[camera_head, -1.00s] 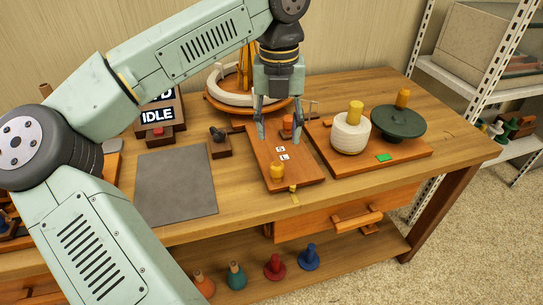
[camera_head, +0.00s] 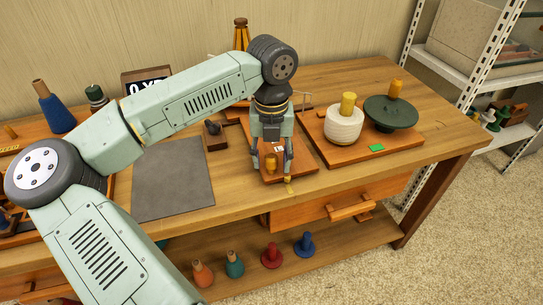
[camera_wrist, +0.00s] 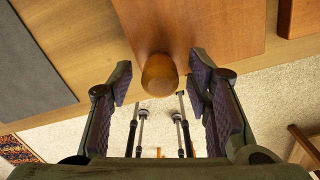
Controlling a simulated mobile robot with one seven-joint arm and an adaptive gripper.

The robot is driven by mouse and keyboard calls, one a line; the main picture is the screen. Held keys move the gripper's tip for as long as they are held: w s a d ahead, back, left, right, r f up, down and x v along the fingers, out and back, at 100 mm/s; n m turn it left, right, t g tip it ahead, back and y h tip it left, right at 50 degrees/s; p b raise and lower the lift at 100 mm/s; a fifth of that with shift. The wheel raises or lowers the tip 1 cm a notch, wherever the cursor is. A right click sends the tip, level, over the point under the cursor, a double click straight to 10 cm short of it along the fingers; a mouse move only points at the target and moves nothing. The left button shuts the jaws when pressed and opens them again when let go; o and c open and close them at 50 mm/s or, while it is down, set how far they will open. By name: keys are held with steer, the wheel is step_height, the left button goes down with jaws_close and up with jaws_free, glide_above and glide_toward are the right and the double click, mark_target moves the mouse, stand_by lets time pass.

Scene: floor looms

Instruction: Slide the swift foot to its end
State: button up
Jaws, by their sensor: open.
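A brown wooden board (camera_head: 304,161) lies near the bench's front edge, with a rounded amber knob (camera_head: 271,163) at its front end. I cannot tell for sure which part is the swift foot; the knobbed piece may be it. My gripper (camera_head: 272,174) points down over the front of the board. In the wrist view my gripper (camera_wrist: 165,82) is open, with the knob (camera_wrist: 160,75) between its two fingers and a gap on each side. The board (camera_wrist: 215,28) runs away behind the knob. My arm hides the board's back part and most of the wooden swift (camera_head: 241,33).
To the right, a board (camera_head: 375,151) holds a cream spool (camera_head: 344,125) and a dark green disc (camera_head: 391,112). A grey mat (camera_head: 172,180) lies to the left. A drawer with a handle (camera_head: 351,211) is below the front edge. Several coloured pegs stand on the lower shelf.

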jaws_close()
stand_by(0.5)
